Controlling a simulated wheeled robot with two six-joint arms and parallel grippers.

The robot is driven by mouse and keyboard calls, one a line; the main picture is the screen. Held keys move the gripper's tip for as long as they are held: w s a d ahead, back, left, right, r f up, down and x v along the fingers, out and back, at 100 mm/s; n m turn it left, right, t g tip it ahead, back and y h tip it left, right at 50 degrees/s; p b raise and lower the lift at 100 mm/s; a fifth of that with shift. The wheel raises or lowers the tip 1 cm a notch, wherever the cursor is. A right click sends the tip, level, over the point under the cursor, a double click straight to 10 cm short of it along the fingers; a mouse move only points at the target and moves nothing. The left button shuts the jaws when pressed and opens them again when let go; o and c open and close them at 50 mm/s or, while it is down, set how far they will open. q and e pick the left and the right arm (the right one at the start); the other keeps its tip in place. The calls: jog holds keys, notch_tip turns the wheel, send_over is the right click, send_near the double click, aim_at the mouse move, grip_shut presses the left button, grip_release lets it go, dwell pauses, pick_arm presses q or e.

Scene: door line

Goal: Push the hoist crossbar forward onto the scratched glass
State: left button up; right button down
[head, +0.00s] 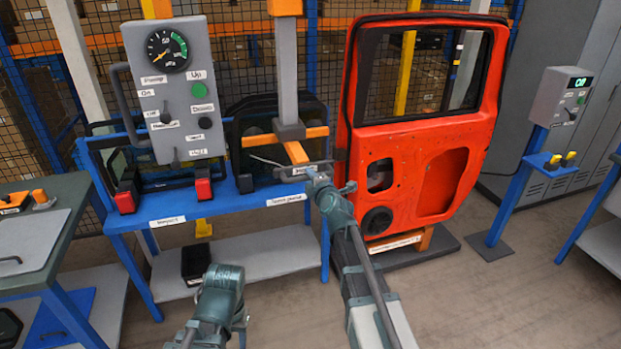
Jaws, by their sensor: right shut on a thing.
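The hoist has a grey and orange upright (288,70) hanging down from above. At its lower end are orange arms (297,152) and a grey crossbar (282,174) with a white label. My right gripper (314,174) is shut on the crossbar near its right end. A dark-framed glass pane (243,122) stands upright in the blue rack (245,199) behind the hoist, partly hidden by it. I cannot see scratches or any contact between hoist and pane. My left gripper (221,276) is low in front of the rack, away from the hoist; its fingers do not show clearly.
A grey control panel (168,92) with a gauge and a green button stands left of the hoist. An orange door (430,135) stands close on the right. A workbench (35,235) is at left, a blue post with a display box (560,95) at right. Floor between is clear.

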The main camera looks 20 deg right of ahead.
aim_at(300, 158)
jog(key=r+x, duration=0.1)
jog(key=x, duration=0.7)
jog(key=r+x, duration=0.1)
jog(key=x, duration=0.3)
jog(key=shift+w+r, duration=0.35)
jog(key=shift+s+d, duration=0.1)
jog(key=c, duration=0.7)
grip_release()
jog(key=shift+c, duration=0.2)
jog(key=shift+s, duration=0.1)
jog(key=p+v, duration=0.2)
jog(key=v, duration=1.1)
jog(key=shift+s+p, duration=0.25)
jog(key=shift+p, duration=0.15)
